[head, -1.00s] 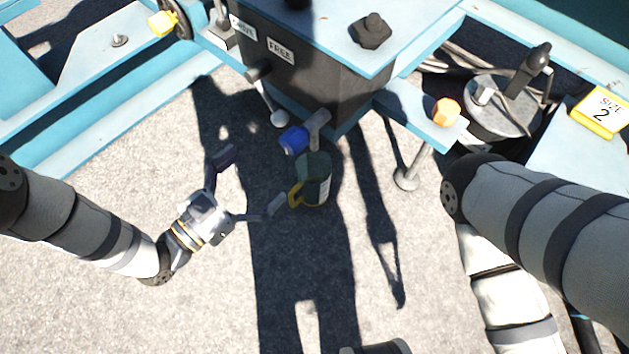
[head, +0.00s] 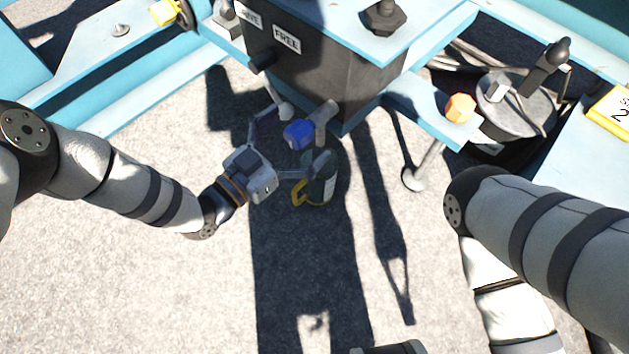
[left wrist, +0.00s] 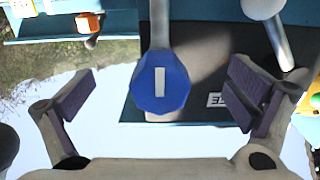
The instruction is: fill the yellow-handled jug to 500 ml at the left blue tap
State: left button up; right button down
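The blue tap knob (head: 298,134) sits on the tap at the lower edge of the dark box in the head view. In the left wrist view the blue knob (left wrist: 160,82), with a white bar on its face, lies between my open fingers. My left gripper (head: 292,148) is open, its fingers either side of the knob, with no contact visible. The dark jug (head: 323,188) with a yellow handle (head: 299,194) stands below the tap, partly covered by my left finger. Its water level cannot be made out. My right gripper is not clearly in view.
The dark box (head: 305,75) carries a "FREE" label (head: 287,39). An orange knob (head: 460,107) is on the blue frame at right, near a grey reel (head: 515,103) with cables. A yellow "2" block (head: 612,108) lies far right. The ground at lower left is clear.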

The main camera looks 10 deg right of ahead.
pick_arm(q)
jog(key=c, duration=1.9)
jog(key=shift+o, duration=0.2)
jog(key=n, duration=0.2)
jog(key=n+b, duration=0.1)
jog(key=n, duration=0.1)
jog(key=shift+f+n+b, duration=0.2)
jog(key=shift+n+b, duration=0.1)
jog(key=n+b, duration=0.1)
jog(key=n, duration=0.2)
jog(key=n+b, duration=0.1)
jog(key=n, duration=0.2)
jog(key=shift+r+n, duration=0.15)
jog(key=shift+n, duration=0.25)
dwell(4.2)
